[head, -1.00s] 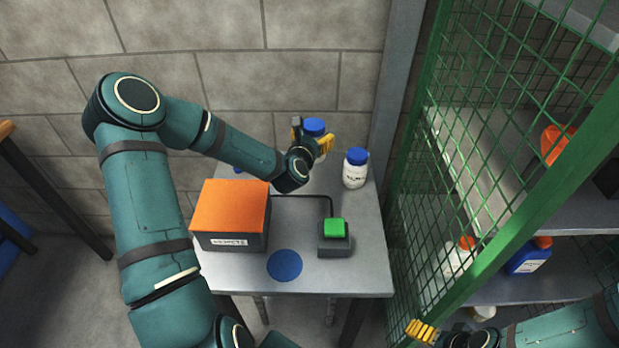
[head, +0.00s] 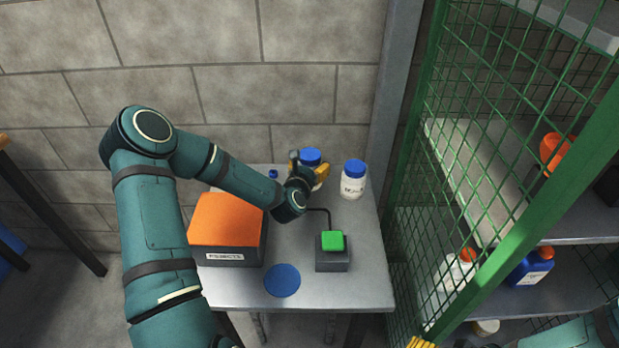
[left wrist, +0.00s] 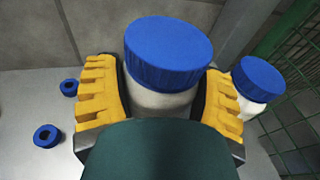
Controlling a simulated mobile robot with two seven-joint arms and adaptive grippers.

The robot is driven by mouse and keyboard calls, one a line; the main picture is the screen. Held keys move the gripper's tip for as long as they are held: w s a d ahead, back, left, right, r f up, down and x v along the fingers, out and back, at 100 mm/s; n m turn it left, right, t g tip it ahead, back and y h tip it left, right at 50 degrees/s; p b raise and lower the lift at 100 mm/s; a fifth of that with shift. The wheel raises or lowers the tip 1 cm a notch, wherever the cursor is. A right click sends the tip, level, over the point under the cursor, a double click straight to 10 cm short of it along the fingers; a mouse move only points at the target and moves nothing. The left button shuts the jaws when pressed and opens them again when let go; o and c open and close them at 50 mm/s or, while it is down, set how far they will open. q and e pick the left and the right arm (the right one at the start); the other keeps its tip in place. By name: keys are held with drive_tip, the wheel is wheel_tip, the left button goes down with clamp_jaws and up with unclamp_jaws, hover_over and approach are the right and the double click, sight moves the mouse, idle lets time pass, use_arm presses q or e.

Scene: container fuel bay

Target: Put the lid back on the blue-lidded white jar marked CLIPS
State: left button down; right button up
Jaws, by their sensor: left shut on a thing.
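My left gripper (head: 308,172) is shut on a white jar with a blue lid (head: 311,157), at the back of the small table. In the left wrist view the two yellow fingers are on either side of the white body (left wrist: 160,101), just below the blue lid (left wrist: 168,50), which sits on top. A second blue-lidded white jar (head: 352,184) stands to its right, upright and apart, and it also shows in the left wrist view (left wrist: 256,82). Its dark label is too small to read, and the held jar's label is hidden. My right gripper (head: 420,343) barely shows at the bottom edge.
The grey table (head: 345,290) also bears an orange-topped box (head: 226,222), a green button on a dark base (head: 332,250) and a flat blue disc (head: 282,280). Two small blue rings (left wrist: 46,135) lie left of the gripper. A green mesh fence (head: 455,180) stands right.

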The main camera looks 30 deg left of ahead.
use_arm(q)
drive_tip(key=shift+f+b, duration=0.55)
drive_tip(key=shift+f, duration=1.35)
drive_tip(key=shift+r, duration=0.1)
unclamp_jaws()
drive_tip(key=p+v, duration=0.2)
drive_tip(key=v, duration=1)
